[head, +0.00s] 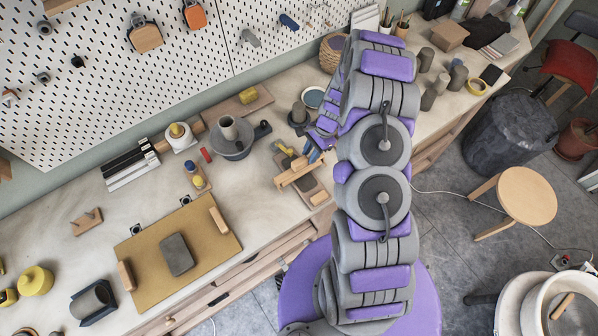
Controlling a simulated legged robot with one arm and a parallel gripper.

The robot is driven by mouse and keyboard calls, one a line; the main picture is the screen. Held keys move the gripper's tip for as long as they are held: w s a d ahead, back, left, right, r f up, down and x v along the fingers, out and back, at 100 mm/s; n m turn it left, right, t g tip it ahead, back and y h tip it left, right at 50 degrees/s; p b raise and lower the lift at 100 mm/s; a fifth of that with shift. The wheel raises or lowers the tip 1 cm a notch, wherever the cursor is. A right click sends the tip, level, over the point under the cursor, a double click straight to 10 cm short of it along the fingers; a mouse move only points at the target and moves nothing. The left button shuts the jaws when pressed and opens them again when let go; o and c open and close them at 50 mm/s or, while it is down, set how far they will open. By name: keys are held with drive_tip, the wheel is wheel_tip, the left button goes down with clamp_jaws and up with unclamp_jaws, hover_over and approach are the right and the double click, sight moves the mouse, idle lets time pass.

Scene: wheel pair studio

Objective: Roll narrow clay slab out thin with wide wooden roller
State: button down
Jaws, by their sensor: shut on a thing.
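A narrow grey clay slab (177,254) lies flat on a tan board (150,290) at the lower left of the bench. A short wooden bar stands at each end of this board, one on the left (126,275) and one on the right (219,221). My arm rises from the base and folds down over the bench. My gripper (316,142) is at the middle of the bench, right of and behind the board, and apart from the slab. The fingertips are small and partly hidden.
A grey pot (230,138), a white jar (180,138) and small coloured tools crowd the bench behind the board. A dark cradle with a grey cylinder (92,300) and yellow pieces (36,281) lie left. The pegboard (110,70) bounds the back.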

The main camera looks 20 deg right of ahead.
drive_tip(key=w, duration=0.1)
drive_tip(key=w+a, duration=0.1)
drive_tip(key=w, duration=0.1)
drive_tip(key=shift+w, duration=0.1)
idle(0.3)
drive_tip(key=shift+f, duration=0.1)
idle(0.9)
drive_tip(key=shift+s+d, duration=0.25)
drive_tip(key=shift+s, duration=0.45)
drive_tip(key=shift+s+d, duration=0.25)
drive_tip(key=shift+s, duration=0.45)
drive_tip(key=shift+s+d, duration=0.25)
drive_tip(key=shift+s, duration=0.6)
